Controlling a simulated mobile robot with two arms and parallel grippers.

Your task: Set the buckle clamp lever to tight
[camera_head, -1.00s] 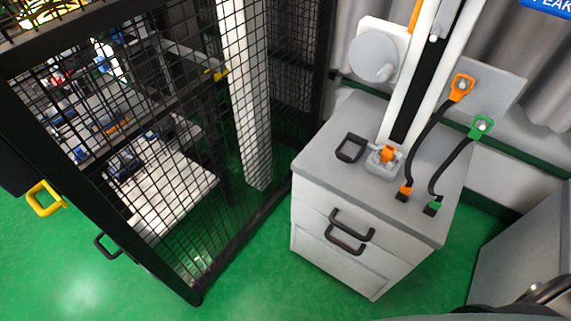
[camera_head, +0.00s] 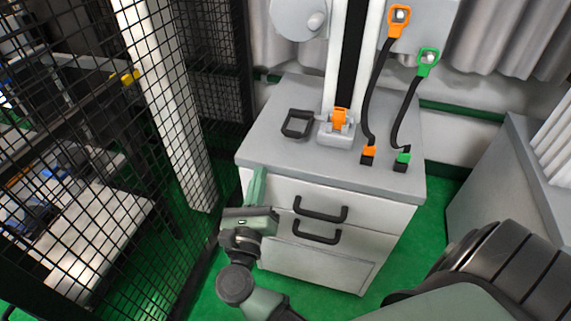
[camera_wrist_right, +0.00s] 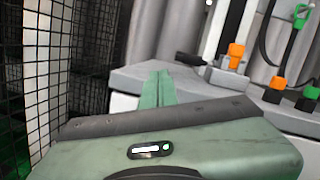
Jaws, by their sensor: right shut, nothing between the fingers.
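The buckle clamp has an orange lever (camera_head: 340,119) on a light grey base (camera_head: 337,138), at the foot of the white column on the grey cabinet top. The lever stands upright; it also shows in the right wrist view (camera_wrist_right: 236,54). My right gripper (camera_head: 260,174) is shut and empty. Its green fingers are at the cabinet's front left edge, left of and nearer than the clamp, and apart from it. In the right wrist view the closed fingers (camera_wrist_right: 158,82) point toward the cabinet top. My left gripper is not in view.
A black square handle (camera_head: 297,124) lies left of the clamp. Orange (camera_head: 398,20) and green (camera_head: 428,60) cable hooks hang at the right, their cables ending at blocks on the cabinet top. Black drawer handles (camera_head: 320,211) stick out in front. A mesh fence (camera_head: 215,60) stands at the left.

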